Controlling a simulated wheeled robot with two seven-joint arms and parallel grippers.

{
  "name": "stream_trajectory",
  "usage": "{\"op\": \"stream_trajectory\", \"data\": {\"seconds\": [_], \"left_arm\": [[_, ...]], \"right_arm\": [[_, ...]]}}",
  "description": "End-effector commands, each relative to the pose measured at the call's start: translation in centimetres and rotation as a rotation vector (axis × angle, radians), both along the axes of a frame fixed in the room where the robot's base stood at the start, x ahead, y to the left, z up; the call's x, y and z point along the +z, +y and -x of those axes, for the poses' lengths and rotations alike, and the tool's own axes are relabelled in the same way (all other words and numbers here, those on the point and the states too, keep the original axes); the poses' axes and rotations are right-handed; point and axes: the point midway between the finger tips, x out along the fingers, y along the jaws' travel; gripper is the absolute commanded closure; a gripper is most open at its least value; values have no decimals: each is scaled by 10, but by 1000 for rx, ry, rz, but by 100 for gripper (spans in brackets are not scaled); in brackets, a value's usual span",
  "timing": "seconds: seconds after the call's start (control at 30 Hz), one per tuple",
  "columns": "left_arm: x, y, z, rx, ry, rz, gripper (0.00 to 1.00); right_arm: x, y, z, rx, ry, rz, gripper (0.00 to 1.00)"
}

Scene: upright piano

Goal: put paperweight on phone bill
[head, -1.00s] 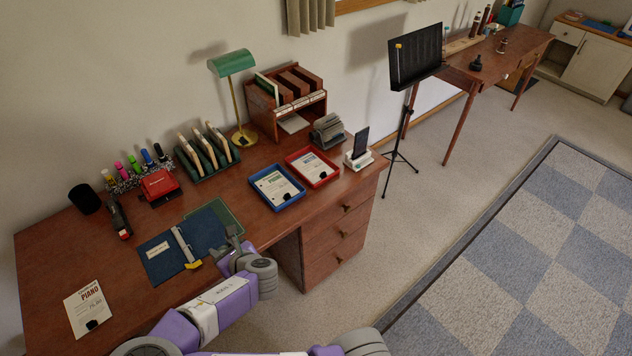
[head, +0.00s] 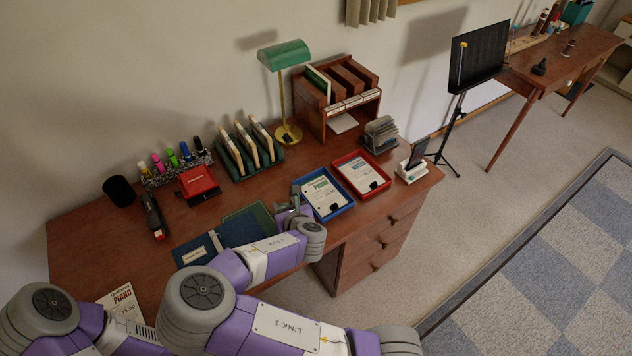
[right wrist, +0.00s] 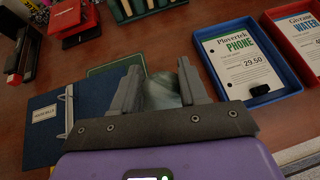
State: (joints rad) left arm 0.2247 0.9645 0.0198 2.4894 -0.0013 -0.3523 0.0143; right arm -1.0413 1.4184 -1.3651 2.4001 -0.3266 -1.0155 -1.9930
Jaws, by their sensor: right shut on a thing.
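The phone bill (head: 322,196) is a white sheet in a blue tray (head: 348,208). In the right wrist view the bill (right wrist: 238,60) reads "PHONE" and has a small black object at its lower right. My right gripper (head: 290,210) is just left of the blue tray, over the desk edge side of the green mat. In the right wrist view its fingers (right wrist: 160,92) are shut on a grey-green, glassy paperweight (right wrist: 162,94), mostly hidden between them. The paperweight cannot be made out in the head view. My left gripper is not in view.
A red tray (head: 387,185) with a water bill is right of the blue tray. A phone stand (head: 411,172) and card file (head: 381,134) are beyond. A blue binder (head: 190,252) lies left of the gripper. A brass lamp (head: 284,100) stands behind.

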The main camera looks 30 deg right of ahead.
Motion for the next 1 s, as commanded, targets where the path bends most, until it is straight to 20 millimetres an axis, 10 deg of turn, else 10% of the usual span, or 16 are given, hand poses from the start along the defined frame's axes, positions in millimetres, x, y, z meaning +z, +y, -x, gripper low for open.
{"op": "stream_trajectory", "data": {"seconds": [0.5, 0.73, 1.0], "left_arm": [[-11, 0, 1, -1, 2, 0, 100], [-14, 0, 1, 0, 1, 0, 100], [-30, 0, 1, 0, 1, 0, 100]], "right_arm": [[25, -134, -95, -700, -8, 2, 100], [33, -155, -98, -839, -19, 0, 100], [-14, -157, -98, -851, -19, 3, 100]]}}
